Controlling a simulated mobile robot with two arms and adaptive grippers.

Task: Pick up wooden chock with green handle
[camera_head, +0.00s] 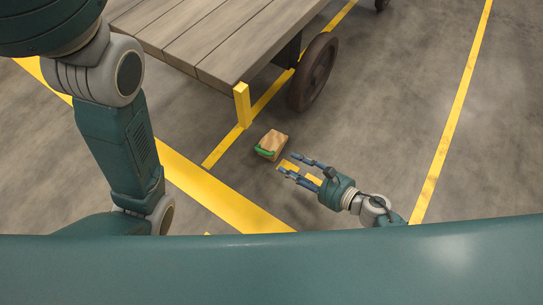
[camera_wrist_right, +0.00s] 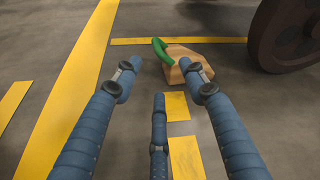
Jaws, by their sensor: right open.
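The wooden chock (camera_head: 273,141) lies on the floor near the yellow corner post of the cart. Its green handle (camera_head: 265,153) is on the side toward me. In the right wrist view the chock (camera_wrist_right: 184,62) is ahead of the fingers, with the green handle (camera_wrist_right: 162,52) at its left. My right gripper (camera_head: 299,172) is open and empty, just short of the chock and to its right in the head view. Its blue fingers (camera_wrist_right: 160,88) show apart in the right wrist view, with the chock beyond them. My left gripper is out of view.
A flat wooden cart (camera_head: 215,35) stands behind the chock, with a dark wheel (camera_head: 314,72) and a yellow post (camera_head: 242,105). Yellow lines (camera_head: 452,120) mark the grey floor. Short yellow marks (camera_wrist_right: 186,157) lie under the right gripper. Floor around the chock is clear.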

